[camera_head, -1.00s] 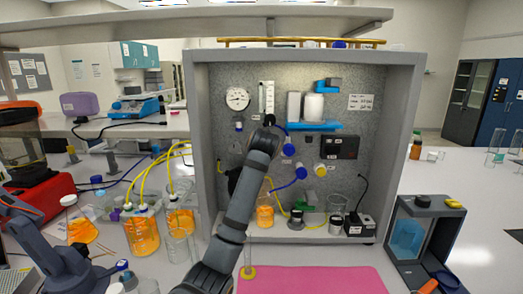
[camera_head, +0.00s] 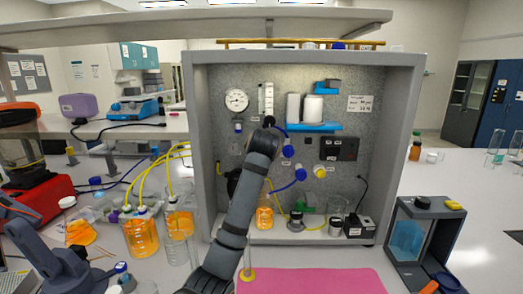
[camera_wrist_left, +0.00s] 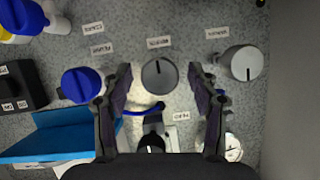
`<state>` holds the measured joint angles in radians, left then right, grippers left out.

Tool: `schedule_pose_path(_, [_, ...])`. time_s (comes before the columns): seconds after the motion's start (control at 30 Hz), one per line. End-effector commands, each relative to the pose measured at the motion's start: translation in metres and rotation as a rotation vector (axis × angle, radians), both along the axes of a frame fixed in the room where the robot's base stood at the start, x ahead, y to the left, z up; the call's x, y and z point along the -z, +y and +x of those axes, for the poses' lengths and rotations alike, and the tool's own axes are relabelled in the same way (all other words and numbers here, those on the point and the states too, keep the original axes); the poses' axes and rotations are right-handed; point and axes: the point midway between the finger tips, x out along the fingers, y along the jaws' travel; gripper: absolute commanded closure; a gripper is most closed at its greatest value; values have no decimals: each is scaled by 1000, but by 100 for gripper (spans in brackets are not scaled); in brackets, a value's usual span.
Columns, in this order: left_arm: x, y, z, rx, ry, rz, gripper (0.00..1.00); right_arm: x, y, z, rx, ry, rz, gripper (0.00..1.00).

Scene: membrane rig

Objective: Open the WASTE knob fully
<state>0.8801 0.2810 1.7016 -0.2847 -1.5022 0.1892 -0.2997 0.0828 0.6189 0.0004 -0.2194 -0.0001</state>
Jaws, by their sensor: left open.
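In the left wrist view my left gripper (camera_wrist_left: 160,73) is open, its two fingers standing on either side of a round grey knob (camera_wrist_left: 159,77). The knob shows between the fingers with a gap on both sides, and a small label sits above it in that view. I cannot read which label says WASTE. My right gripper is not in view.
A blue shelf (camera_head: 314,127) with white canisters and a round gauge (camera_head: 237,100) are on the panel. Other blue knobs (camera_head: 288,151) stick out to the right of the arm. Bottles of orange liquid (camera_head: 141,237) stand left; a pink mat (camera_head: 315,282) lies in front.

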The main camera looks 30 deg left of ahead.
Motion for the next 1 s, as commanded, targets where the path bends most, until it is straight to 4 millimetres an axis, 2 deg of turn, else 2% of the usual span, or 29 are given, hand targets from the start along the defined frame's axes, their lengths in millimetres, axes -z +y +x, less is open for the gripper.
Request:
schedule_pose_path(0.2, [-21, -30, -41, 3, -4, -2, 40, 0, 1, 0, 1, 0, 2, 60])
schedule_pose_path(0.4, [-34, -48, -67, 2, -2, -2, 40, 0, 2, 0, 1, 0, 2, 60])
schedule_pose_path(0.57, [-37, -52, -75, 1, -1, -2, 40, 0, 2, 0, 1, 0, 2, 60])
schedule_pose_path(1.0, [-37, -52, -75, 1, -1, -1, 40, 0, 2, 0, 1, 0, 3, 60])
